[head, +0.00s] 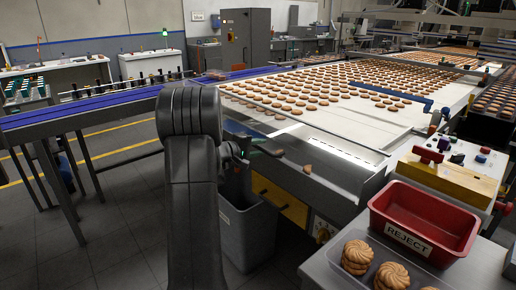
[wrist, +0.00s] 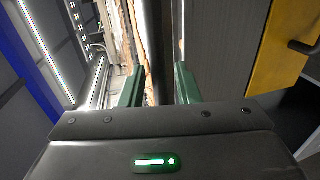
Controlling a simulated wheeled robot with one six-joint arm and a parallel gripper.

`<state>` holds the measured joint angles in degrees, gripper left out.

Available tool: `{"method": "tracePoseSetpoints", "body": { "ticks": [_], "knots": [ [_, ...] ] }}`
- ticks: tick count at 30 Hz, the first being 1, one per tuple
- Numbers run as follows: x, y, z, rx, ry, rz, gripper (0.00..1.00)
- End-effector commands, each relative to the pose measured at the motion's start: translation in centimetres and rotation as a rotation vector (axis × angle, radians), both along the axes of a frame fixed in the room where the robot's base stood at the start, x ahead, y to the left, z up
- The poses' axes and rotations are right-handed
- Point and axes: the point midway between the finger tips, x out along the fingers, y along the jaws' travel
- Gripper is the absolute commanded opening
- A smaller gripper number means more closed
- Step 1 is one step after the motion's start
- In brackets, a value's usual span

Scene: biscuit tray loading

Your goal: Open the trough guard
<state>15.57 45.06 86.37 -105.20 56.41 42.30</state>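The trough guard cannot be picked out for certain. A long grey metal panel (head: 340,178) runs along the near edge of the biscuit conveyor and may be it. My gripper (head: 262,151) is at the left end of this edge in the head view, partly hidden behind my dark arm. In the wrist view my gripper (wrist: 159,88) has its two green fingers apart. A dark bar (wrist: 159,45) shows in line with the gap between them. I cannot tell whether the fingers touch it.
Biscuits cover the white conveyor (head: 300,128). A grey bin (head: 246,228) stands below the gripper. A red REJECT tray (head: 395,236) and a clear tub of biscuits (head: 336,262) are at the right front. A blue-edged rail (head: 90,106) runs left. Floor is clear at front left.

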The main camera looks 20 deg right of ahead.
Motion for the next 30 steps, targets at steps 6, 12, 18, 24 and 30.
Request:
{"method": "tracePoseSetpoints", "body": {
  "ticks": [6,12,18,24,30],
  "knots": [
    [0.0,0.0,0.0,0.0,0.0,0.0,0.0],
    [0.0,0.0,0.0,0.001,0.0,0.0,0.0],
    [0.0,0.0,0.7,0.017,0.005,0.001,0.0],
    [0.0,0.0,1.2,0.031,0.01,0.0,0.0],
    [-0.1,-0.1,2.6,0.066,0.02,0.0,0.0]
  ]
}}
